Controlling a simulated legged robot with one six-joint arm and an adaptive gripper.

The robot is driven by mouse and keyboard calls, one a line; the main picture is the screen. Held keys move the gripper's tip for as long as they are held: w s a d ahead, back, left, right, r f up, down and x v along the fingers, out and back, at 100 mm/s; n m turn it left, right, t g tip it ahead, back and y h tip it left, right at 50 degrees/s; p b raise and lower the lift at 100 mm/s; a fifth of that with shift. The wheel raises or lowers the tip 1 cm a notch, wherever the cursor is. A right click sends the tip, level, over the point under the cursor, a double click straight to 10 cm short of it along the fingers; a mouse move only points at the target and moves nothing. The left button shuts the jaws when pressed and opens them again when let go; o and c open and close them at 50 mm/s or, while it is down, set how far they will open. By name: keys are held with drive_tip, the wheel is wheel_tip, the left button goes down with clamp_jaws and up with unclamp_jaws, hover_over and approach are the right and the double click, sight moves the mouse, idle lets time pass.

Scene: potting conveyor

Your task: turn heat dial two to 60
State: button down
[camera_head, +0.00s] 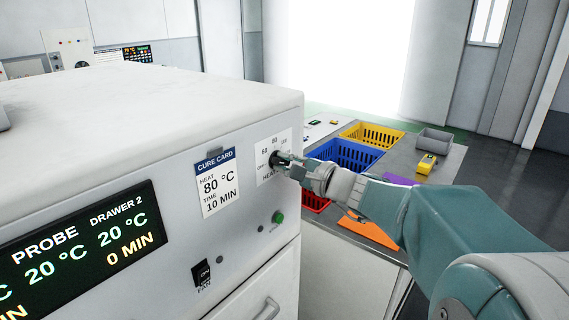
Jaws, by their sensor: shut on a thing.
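The heat dial (275,159) is a dark knob on a white plate on the oven's front panel, at the right end. Marks 60, 80 and a third, partly unreadable number stand above it, with OFF at its left. My gripper (284,161) is at the dial, shut on it, and hides part of the knob and the label below. Which mark the dial points to cannot be told. A cure card (217,182) left of the dial reads heat 80 °C, time 10 min. The display (80,250) reads drawer 2, 20 °C, 0 min.
A fan switch (202,273) and a green button (279,217) sit below the dial. Behind my arm, a bench (440,175) holds a blue crate (345,153), a yellow crate (371,134), a red crate (314,202), a grey bin (434,140) and a yellow device (427,163).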

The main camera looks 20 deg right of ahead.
drive_tip(key=shift+f+m, duration=0.25)
drive_tip(key=shift+m, duration=1.45)
drive_tip(key=c, duration=0.6)
unclamp_jaws()
drive_tip(key=shift+w, duration=0.1)
drive_tip(key=shift+c, duration=0.2)
drive_tip(key=shift+r, duration=0.1)
drive_tip(key=shift+s+d, duration=0.1)
drive_tip(key=shift+s, duration=0.1)
drive_tip(key=v, duration=1.1)
drive_tip(key=shift+s, duration=0.2)
